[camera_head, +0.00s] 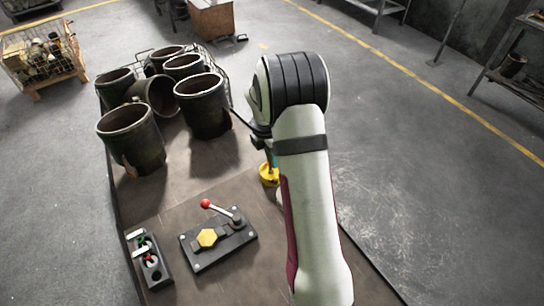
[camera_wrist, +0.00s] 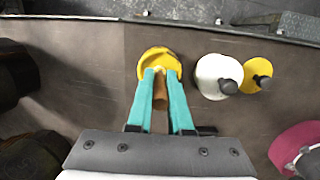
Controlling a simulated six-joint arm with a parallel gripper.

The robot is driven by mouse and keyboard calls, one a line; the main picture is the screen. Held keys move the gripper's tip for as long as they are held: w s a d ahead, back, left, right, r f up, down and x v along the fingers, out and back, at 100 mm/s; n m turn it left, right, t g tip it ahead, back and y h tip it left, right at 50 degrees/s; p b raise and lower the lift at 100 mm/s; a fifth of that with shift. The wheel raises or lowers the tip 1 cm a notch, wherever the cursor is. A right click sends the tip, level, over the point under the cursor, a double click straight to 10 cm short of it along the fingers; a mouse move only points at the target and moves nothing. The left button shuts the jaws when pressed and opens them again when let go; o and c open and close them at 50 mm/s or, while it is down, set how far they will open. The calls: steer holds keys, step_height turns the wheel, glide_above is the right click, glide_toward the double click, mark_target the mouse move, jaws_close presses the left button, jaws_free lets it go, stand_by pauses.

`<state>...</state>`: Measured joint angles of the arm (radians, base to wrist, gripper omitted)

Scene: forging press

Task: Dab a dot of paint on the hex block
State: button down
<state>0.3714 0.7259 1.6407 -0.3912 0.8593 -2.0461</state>
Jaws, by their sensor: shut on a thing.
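The yellow hex block (camera_head: 207,237) sits on a dark clamp plate (camera_head: 222,247) with a red-balled lever (camera_head: 207,204), in the lower middle of the head view. My gripper (camera_wrist: 163,78) has its teal fingers shut on a brown stick-like tool (camera_wrist: 160,92). The tool's far end is hidden. The fingertips are over a round yellow paint pot (camera_wrist: 157,57), which also shows in the head view (camera_head: 268,178), right of and beyond the hex block. I cannot tell whether the tool touches the paint. My arm hides most of the gripper in the head view.
A white round thing (camera_wrist: 209,78) and a yellow disc (camera_wrist: 257,66), each with a dark knob, stand right of the pot in the wrist view. A dark rack (camera_head: 153,266) with small handles stands left of the clamp. Several dark metal cylinders (camera_head: 133,142) crowd the bench's far left.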

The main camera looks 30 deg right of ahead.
stand_by(0.5)
steer(key=shift+r, duration=3.45)
